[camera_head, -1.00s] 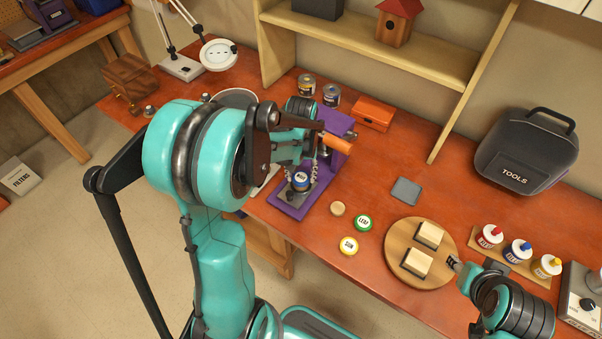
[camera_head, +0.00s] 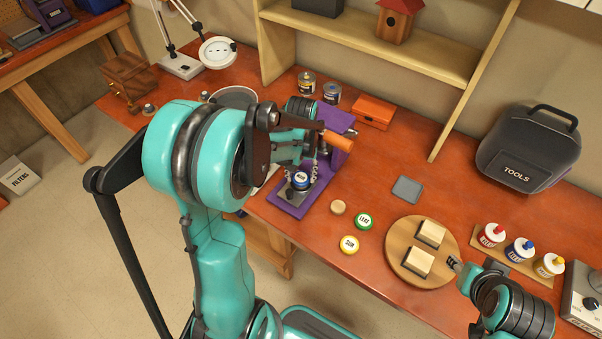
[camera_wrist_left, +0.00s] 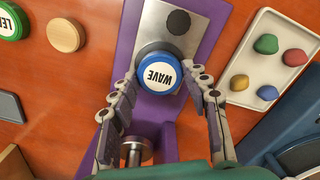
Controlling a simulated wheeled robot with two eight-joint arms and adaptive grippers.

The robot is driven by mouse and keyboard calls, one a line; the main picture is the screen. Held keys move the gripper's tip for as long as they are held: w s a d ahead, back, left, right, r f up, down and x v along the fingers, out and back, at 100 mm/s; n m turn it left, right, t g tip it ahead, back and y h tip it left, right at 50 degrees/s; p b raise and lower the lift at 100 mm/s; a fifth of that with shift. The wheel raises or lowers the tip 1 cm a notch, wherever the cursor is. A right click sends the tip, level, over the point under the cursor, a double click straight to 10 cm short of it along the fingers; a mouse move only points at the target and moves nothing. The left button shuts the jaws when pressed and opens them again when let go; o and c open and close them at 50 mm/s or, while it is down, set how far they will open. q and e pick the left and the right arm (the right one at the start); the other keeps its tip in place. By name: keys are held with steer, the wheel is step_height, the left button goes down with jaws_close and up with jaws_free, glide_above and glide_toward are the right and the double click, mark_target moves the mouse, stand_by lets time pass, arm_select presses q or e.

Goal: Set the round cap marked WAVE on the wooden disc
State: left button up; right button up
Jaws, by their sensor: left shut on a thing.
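The blue round cap marked WAVE (camera_wrist_left: 160,72) is over the grey plate of the purple press in the left wrist view; it also shows in the head view (camera_head: 301,179). My left gripper (camera_wrist_left: 161,88) is shut on it, one finger at each side. I cannot tell whether the cap touches the plate. The small wooden disc (camera_head: 338,207) lies bare on the bench to the right of the press, and shows at upper left in the wrist view (camera_wrist_left: 66,35). My right gripper (camera_head: 454,263) is beside the round board; its jaw opening is too small to tell.
The purple press (camera_head: 285,205) has an orange handle (camera_head: 338,142) near my left gripper. The green LEAF cap (camera_head: 364,222) and yellow SUN cap (camera_head: 349,244) lie close to the disc. A round board (camera_head: 401,272) holds two blocks. A grey square (camera_head: 407,189) lies behind.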

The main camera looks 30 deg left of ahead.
arm_select(q)
steer(key=shift+f, duration=0.15)
stand_by(0.5)
steer(key=o, duration=1.2)
steer(key=shift+r+p, duration=2.5)
steer(key=shift+r, duration=1.05)
